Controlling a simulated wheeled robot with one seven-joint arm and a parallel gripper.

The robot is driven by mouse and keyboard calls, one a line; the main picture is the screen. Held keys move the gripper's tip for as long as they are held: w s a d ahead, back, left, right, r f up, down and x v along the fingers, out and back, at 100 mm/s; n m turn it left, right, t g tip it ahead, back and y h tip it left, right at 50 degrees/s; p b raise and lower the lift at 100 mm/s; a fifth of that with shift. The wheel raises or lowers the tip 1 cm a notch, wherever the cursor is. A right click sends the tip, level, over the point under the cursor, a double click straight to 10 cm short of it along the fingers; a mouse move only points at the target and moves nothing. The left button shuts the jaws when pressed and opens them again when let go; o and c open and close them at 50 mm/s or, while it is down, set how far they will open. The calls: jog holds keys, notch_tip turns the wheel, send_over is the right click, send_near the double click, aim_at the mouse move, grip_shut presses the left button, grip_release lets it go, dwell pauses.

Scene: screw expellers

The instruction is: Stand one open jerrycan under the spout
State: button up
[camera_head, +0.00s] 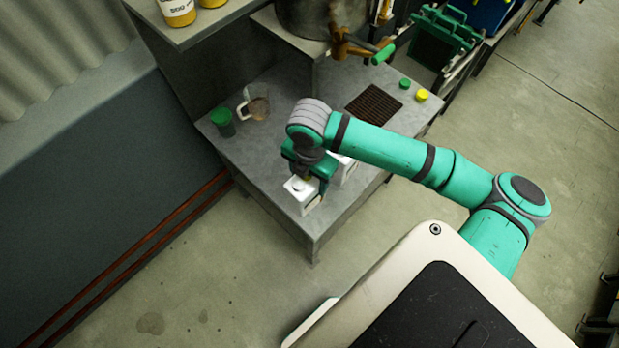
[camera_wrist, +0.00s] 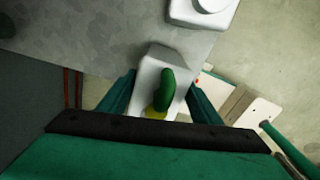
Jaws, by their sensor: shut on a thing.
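My gripper (camera_head: 304,172) is shut on a small white jerrycan (camera_head: 301,196) near the bench's front corner. In the wrist view the white jerrycan (camera_wrist: 150,72) lies between my two teal fingers, with a green elongated part and a bit of yellow over it. I cannot tell whether its base touches the bench. A second white jerrycan (camera_head: 346,170) stands just to the right, partly behind my arm. It also shows at the top of the wrist view (camera_wrist: 203,10), with a round white top. The brass spout (camera_head: 340,46) with a green handle is on the vat, above a dark drip grate (camera_head: 374,103).
The grey bench (camera_head: 262,160) holds a green cup (camera_head: 222,121) and a clear jug (camera_head: 256,106) at the left. A green cap (camera_head: 405,83) and a yellow cap (camera_head: 422,95) lie right of the grate. A shelf with yellow-labelled containers (camera_head: 178,10) is at top left.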

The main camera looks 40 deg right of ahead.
jog(key=o, duration=2)
jog(key=shift+f, duration=0.15)
jog(key=shift+c, duration=0.2)
jog(key=shift+w, duration=0.1)
notch_tip(320, 180, up, 12)
jog(key=shift+r, duration=0.2)
